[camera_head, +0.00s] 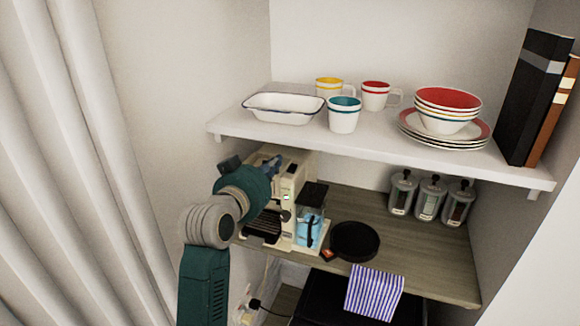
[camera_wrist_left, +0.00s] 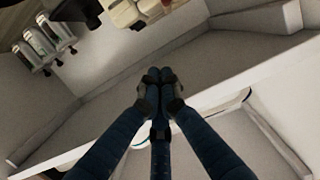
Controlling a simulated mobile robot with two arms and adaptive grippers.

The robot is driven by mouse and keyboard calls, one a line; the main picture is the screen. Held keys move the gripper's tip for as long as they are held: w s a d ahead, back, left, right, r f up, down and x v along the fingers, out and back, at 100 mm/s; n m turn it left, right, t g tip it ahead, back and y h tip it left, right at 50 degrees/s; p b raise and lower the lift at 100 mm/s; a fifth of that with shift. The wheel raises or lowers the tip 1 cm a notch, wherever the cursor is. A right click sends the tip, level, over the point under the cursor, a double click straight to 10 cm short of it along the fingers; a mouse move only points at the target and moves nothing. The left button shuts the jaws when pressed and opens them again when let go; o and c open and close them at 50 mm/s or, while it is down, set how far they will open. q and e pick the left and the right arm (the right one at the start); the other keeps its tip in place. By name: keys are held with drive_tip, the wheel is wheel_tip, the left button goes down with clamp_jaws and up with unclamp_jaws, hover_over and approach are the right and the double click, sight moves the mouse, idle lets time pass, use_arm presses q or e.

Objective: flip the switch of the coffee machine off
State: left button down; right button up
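The cream coffee machine (camera_head: 293,182) stands on the wooden counter below the white shelf, with a small green light (camera_head: 286,196) on its front. I cannot clearly make out its switch. My left gripper (camera_head: 274,163) is at the machine's upper left, in front of its top, and hides part of it; I cannot tell whether it touches. In the left wrist view the fingertips of my left gripper (camera_wrist_left: 160,78) are together with nothing between them. A cream part of the machine (camera_wrist_left: 124,12) shows at that view's top edge. My right gripper is not in view.
The white shelf (camera_head: 380,148) above holds cups, bowls, plates and a white dish (camera_head: 284,108). A blue container (camera_head: 309,228) and a black round plate (camera_head: 355,241) are right of the machine's front. Jars (camera_head: 430,198) stand at the back right. A curtain (camera_head: 70,150) hangs at left.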

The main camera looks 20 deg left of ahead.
use_arm(q)
drive_tip(key=s, duration=0.2)
drive_tip(key=p, duration=0.3)
hover_over(288, 171)
drive_tip(key=shift+s+f, duration=0.15)
drive_tip(key=shift+f, duration=0.05)
wheel_tip(288, 171, down, 3)
drive_tip(key=shift+f+p, duration=0.35)
drive_tip(key=shift+f, duration=0.25)
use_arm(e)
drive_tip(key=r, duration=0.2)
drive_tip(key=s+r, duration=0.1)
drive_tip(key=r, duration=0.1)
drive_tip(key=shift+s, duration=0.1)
use_arm(q)
drive_tip(key=shift+w, duration=0.2)
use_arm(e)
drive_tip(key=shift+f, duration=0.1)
